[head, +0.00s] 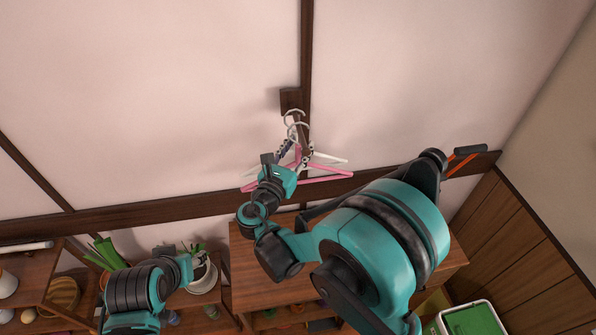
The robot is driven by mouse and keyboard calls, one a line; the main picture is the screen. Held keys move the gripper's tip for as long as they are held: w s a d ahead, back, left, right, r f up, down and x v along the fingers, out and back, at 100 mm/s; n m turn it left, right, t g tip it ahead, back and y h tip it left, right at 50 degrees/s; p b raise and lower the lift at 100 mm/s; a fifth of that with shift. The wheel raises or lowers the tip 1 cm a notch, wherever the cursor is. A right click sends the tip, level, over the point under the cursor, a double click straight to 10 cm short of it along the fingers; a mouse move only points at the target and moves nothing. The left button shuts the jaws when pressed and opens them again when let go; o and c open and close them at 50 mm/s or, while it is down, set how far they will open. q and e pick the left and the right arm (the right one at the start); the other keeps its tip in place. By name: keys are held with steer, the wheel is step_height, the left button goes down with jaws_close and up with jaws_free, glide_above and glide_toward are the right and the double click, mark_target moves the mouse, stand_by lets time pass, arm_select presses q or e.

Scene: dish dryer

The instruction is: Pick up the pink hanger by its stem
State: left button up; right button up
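The pink hanger (328,179) hangs near the wall at the middle of the head view, its lower bar running out to both sides behind my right arm. White hangers (330,157) hang with it, and pale hooks show on the dark wall peg above. Which hook belongs to the pink hanger I cannot tell. My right gripper (295,154) is up among the hangers, in front of their upper parts. Its fingers are small and overlap the hangers, so whether they are open or touching a stem is unclear. My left arm is low at the left; its gripper cannot be made out.
A wooden cabinet (247,262) stands below the hangers. A potted plant (203,278) and shelves with small items are at lower left. A green and white box (473,320) is at lower right. An orange-and-black object (463,160) is on the wall rail at right. The upper wall is clear.

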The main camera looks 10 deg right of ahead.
steer(key=shift+s, duration=0.1)
jaws_close()
steer(key=shift+r, duration=0.15)
